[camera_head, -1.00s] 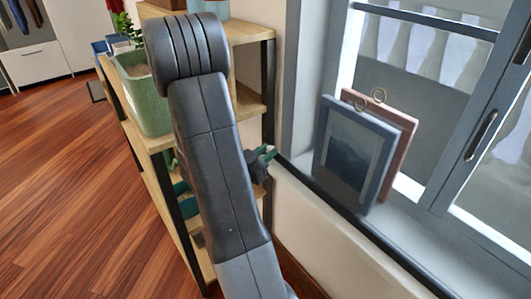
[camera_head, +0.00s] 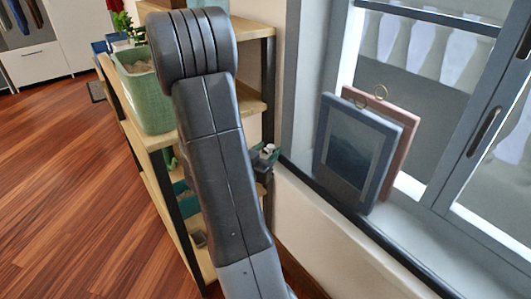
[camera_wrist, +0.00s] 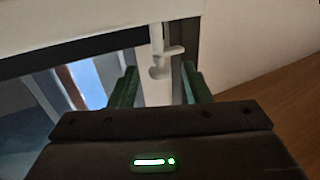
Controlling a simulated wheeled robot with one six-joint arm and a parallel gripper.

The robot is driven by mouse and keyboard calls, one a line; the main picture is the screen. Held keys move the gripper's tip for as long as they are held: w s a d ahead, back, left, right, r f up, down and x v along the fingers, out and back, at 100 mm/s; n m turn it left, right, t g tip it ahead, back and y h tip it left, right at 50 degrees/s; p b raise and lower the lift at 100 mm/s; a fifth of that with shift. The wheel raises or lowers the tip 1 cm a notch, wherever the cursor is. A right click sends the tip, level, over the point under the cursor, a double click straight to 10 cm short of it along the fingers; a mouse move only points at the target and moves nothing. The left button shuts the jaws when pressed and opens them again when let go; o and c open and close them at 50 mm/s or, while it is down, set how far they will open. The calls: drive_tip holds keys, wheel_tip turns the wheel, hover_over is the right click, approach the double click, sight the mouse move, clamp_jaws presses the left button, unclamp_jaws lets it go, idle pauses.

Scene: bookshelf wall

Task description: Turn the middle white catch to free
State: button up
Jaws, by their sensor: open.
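One white catch (camera_wrist: 157,48) shows in the wrist view, with an upright stem, a short arm to the right and a rounded lower end. I cannot tell whether it is the middle one; no other catch is clear. My gripper (camera_wrist: 159,68) is open, with one green finger on each side of the catch's lower end. Contact with either finger is not visible. In the head view my gripper (camera_head: 265,157) is small and mostly hidden behind my arm, beside the wooden shelf.
A wooden shelf (camera_head: 160,142) with black posts holds a green planter (camera_head: 147,95). To the right, two picture frames (camera_head: 358,150) lean on the window sill (camera_head: 415,235). Open wooden floor (camera_head: 75,190) lies to the left.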

drive_tip(key=shift+s+a, duration=0.1)
drive_tip(key=p+v, duration=0.2)
drive_tip(key=v, duration=1.1)
drive_tip(key=shift+s, duration=0.25)
drive_tip(key=shift+a, duration=0.1)
drive_tip(key=shift+w, duration=0.1)
drive_tip(key=b+x, duration=0.2)
drive_tip(key=x, duration=1)
drive_tip(key=shift+x, duration=0.85)
